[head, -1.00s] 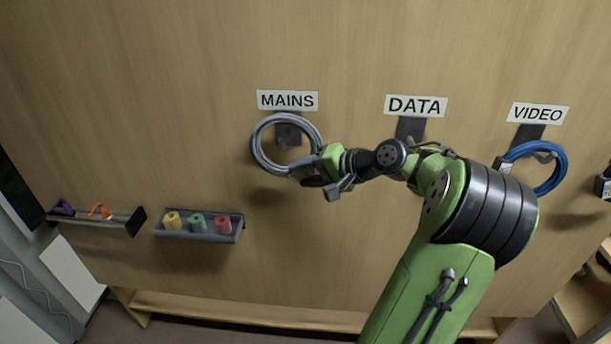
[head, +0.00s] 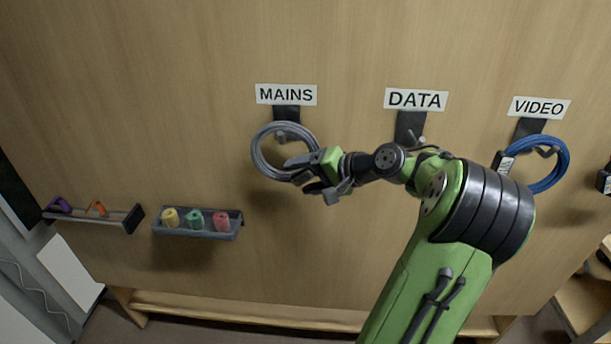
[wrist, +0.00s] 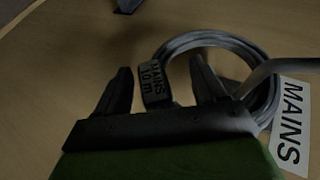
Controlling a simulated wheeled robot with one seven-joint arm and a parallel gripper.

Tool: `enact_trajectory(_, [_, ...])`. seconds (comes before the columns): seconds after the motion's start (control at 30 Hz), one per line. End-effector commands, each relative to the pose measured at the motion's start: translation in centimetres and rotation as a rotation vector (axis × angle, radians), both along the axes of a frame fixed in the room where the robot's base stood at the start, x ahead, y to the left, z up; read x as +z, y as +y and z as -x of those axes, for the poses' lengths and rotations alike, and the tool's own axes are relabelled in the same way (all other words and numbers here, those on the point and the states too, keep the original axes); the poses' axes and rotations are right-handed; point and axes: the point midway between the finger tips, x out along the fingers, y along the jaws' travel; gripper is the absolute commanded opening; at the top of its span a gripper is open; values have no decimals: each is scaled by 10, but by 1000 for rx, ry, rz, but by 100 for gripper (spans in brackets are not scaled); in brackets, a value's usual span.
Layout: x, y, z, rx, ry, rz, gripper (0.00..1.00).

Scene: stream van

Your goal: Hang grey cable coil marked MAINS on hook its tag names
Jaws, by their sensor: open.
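The grey cable coil (head: 260,160) is at the hook (head: 287,114) under the MAINS sign (head: 286,95). The hook's peg shows inside the upper part of the ring, and the coil appears to hang around it. My gripper (head: 298,175) is at the coil's lower right, its fingers apart. In the wrist view, the coil (wrist: 262,108) lies beyond my open gripper (wrist: 161,66). Its tag (wrist: 153,84), reading MAINS 10 m, sits between the fingers; I cannot tell whether they touch it. The grey peg (wrist: 285,66) crosses the ring at the right.
A blue coil (head: 562,165) hangs at the VIDEO hook (head: 527,127). A grey tray (head: 236,232) with tape rolls and a rack (head: 105,222) with coloured-handled tools are at lower left. Bare wall lies left of the coil.

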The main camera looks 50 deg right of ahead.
Motion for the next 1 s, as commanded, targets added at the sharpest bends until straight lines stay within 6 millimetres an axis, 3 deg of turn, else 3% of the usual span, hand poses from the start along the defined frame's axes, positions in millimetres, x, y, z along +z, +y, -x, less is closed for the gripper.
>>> enact_trajectory(0.17, [7,-4,13,-5,0,0,70])
enact_trajectory(0.63, [67,-27,120,-4,-1,1,70])
enact_trajectory(0.83, [74,-28,137,0,0,1,70])
enact_trajectory(1.0, [72,-17,147,-2,2,0,70])
